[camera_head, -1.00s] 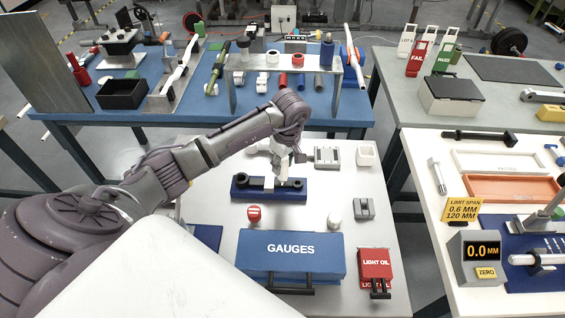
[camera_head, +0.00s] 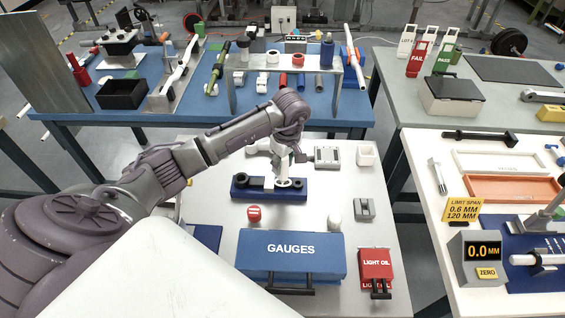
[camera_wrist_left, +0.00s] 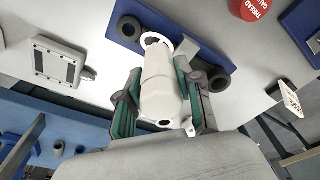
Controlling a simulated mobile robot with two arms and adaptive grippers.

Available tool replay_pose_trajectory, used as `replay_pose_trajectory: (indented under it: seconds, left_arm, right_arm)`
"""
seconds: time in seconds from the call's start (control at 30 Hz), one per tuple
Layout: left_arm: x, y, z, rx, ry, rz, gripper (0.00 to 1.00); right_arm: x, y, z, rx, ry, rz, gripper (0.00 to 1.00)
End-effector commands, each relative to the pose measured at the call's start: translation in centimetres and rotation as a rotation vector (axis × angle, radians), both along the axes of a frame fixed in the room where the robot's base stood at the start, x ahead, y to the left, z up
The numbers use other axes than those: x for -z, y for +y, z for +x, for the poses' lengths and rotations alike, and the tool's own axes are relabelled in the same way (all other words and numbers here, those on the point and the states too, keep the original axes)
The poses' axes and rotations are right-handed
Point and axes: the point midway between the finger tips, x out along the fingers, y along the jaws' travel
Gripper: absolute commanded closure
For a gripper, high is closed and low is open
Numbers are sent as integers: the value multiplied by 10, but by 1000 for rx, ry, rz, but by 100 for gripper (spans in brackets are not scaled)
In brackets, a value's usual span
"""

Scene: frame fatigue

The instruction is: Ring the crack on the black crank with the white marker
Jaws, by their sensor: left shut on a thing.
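The black crank (camera_head: 257,183) lies in a blue holder (camera_head: 268,196) on the grey table. A white oval mark (camera_head: 292,183) shows on the crank's right part. My left gripper (camera_head: 284,164) is above the crank, shut on the white marker (camera_wrist_left: 160,85). In the left wrist view the marker points down at the crank, and a white curved line (camera_wrist_left: 154,36) shows by its far end. The marker hides part of the crank there, and I cannot tell whether its tip touches. The crack itself cannot be made out. My right gripper is not in view.
A blue GAUGES box (camera_head: 292,262) and a red LIGHT OIL box (camera_head: 375,266) stand in front of the holder. A red-topped gauge (camera_head: 254,213), a white rounded object (camera_head: 334,221) and a grey block (camera_head: 364,208) stand nearby. A blue workbench (camera_head: 195,110) is behind.

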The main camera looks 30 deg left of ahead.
Motion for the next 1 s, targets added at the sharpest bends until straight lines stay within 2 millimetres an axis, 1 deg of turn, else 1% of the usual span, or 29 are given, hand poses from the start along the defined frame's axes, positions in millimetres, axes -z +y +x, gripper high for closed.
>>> replay_pose_trajectory:
  seconds: [0.13,0.27,1.0]
  left_arm:
    - [2,-1,-1,2,5,-1,100]
    - [-4,0,-1,2,4,0,100]
    - [-65,0,0,0,1,0,100]
  right_arm:
    - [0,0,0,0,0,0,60]
    - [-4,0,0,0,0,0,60]
    - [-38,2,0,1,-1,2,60]
